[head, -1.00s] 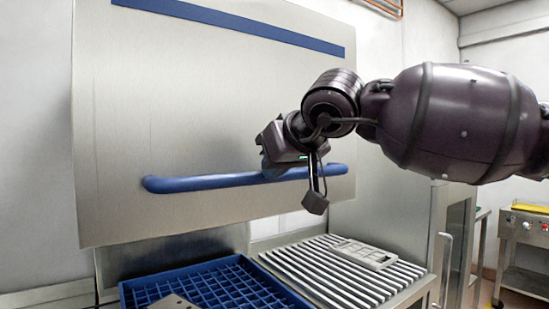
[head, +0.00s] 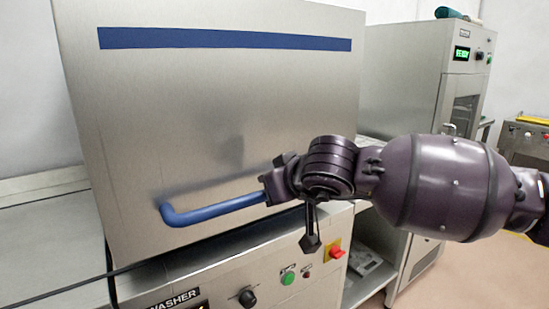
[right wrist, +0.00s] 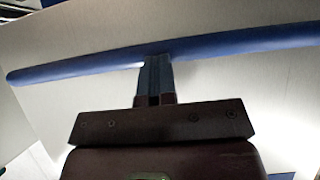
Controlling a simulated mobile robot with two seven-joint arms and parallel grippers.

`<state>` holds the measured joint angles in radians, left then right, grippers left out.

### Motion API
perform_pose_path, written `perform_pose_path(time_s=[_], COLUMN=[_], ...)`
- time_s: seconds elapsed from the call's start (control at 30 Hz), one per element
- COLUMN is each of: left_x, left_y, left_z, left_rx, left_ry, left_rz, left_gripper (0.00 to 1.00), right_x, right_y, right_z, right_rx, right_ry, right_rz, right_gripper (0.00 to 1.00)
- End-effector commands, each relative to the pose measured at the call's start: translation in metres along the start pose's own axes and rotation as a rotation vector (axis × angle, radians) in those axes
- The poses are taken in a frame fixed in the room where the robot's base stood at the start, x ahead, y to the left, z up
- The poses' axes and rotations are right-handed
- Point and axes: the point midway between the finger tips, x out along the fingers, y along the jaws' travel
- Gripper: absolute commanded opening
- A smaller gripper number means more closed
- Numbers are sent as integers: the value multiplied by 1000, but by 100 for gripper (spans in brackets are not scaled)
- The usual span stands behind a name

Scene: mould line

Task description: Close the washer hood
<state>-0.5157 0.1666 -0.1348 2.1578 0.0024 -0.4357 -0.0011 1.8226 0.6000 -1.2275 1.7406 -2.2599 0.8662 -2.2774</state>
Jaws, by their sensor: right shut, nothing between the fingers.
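The washer hood (head: 210,110) is a brushed steel panel with a blue stripe across its top. It hangs low, its bottom edge close above the control panel (head: 230,285); I cannot tell whether it is fully seated. Its blue bar handle (head: 205,211) runs along the lower front. My right gripper (head: 268,188) is at the right part of the handle, hiding that end. In the right wrist view the shut fingertips (right wrist: 155,62) meet the handle (right wrist: 230,45) without gripping around it; contact is not certain. My left gripper is not in view.
A steel cabinet (head: 418,100) with a green display stands behind on the right. The control panel has a black knob (head: 247,298), a green button (head: 288,277) and a red switch (head: 334,252). A steel counter (head: 45,240) lies at the left.

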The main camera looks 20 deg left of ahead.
Motion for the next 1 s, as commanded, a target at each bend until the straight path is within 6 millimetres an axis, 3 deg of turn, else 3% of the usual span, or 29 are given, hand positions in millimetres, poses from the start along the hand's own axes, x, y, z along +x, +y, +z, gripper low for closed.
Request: perform_pose_path(time_s=[0.03,0.1,0.33,1.0], left_x=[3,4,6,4], left_y=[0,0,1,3], left_z=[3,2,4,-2], left_rx=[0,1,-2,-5], left_ry=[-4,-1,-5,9], left_rz=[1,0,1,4], left_gripper=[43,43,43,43], right_x=[13,20,34,28], right_y=[4,6,8,6], right_z=[12,20,37,31], right_rx=[6,4,0,-7], right_ry=[0,3,11,21], right_rz=[-1,1,3,7], right_gripper=[0,0,0,0])
